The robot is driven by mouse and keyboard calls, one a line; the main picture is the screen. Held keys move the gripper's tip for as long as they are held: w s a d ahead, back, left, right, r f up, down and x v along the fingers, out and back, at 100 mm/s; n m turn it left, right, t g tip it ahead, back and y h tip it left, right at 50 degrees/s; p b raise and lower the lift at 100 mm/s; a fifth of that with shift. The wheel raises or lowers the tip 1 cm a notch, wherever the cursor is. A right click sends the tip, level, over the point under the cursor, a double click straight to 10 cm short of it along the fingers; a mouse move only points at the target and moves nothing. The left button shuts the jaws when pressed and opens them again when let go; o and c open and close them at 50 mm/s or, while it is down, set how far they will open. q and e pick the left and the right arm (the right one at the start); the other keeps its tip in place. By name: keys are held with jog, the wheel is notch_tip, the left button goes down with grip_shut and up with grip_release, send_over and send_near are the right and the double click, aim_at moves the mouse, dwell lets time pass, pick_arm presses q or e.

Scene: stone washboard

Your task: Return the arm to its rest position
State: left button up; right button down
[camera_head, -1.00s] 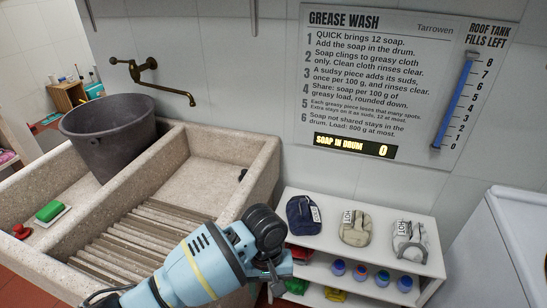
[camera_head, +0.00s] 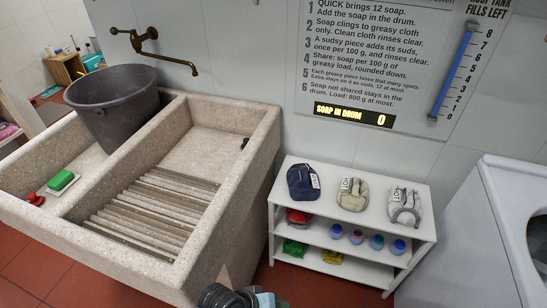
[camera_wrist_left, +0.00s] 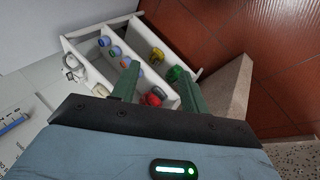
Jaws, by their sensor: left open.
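My left gripper (camera_wrist_left: 157,78) shows in the left wrist view with its two green fingers spread apart and nothing between them. In the head view only a dark and light blue piece of my arm shows at the bottom edge, in front of the stone sink; the fingers are outside that view. My right arm is in neither view.
A white shelf (camera_head: 352,222) holds folded cloths (camera_head: 352,194), several blue bottles (camera_head: 356,237) and coloured items. A white machine (camera_head: 490,240) stands right. Red floor (camera_head: 330,285) shows below the shelf.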

pick_arm(q)
jog(key=s+a+m+t+y+p, duration=0.1)
jog(key=s+a+t+y, duration=0.3)
jog(key=s+a, duration=1.2)
jog(key=a+m+t, duration=0.1)
jog(key=a+t, duration=0.1)
jog(key=a, duration=0.2)
jog(key=shift+f, duration=0.2)
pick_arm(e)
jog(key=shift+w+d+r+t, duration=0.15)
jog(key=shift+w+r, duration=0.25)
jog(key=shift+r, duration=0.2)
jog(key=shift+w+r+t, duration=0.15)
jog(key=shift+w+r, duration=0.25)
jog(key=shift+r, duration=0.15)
pick_arm(q)
jog(key=shift+s, duration=0.1)
